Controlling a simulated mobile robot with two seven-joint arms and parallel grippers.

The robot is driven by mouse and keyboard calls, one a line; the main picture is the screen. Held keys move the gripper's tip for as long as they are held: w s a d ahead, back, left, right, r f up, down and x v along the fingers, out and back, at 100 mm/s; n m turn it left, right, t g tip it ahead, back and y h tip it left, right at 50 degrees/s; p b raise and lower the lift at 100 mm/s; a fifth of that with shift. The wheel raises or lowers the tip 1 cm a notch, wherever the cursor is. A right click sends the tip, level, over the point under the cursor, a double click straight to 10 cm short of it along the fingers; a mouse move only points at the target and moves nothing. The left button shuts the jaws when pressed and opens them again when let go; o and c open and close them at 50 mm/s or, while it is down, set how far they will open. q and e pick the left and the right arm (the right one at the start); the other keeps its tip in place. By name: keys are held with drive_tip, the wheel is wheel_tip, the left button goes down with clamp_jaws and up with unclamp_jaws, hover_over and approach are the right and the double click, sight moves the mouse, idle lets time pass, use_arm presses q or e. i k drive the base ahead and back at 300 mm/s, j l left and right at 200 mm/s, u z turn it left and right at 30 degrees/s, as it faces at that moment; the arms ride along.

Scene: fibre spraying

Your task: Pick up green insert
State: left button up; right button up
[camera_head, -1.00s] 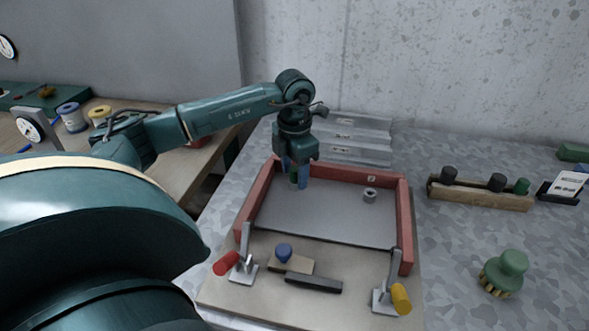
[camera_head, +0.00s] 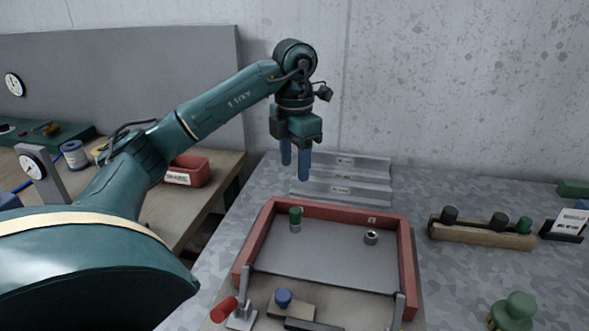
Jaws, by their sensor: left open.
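A small green insert (camera_head: 295,217) stands upright at the back left corner of the red-walled frame (camera_head: 405,262), with a light grey part under its green top. My left gripper (camera_head: 296,166) is open and empty above and behind it, its two blue fingers pointing down and apart from it. A second green-topped piece (camera_head: 525,226) stands at the right end of the wooden rack (camera_head: 478,235). My right gripper is not in view.
A grey ring (camera_head: 371,237) sits on the frame's plate. A red-handled clamp (camera_head: 224,310) and a blue knob (camera_head: 283,297) are in front. A green-handled brush (camera_head: 517,306) is at right. Stepped metal bars (camera_head: 345,180) lie behind.

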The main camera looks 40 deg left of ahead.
sight(524, 223)
drive_tip(key=k+l, duration=0.75)
drive_tip(key=l, duration=0.2)
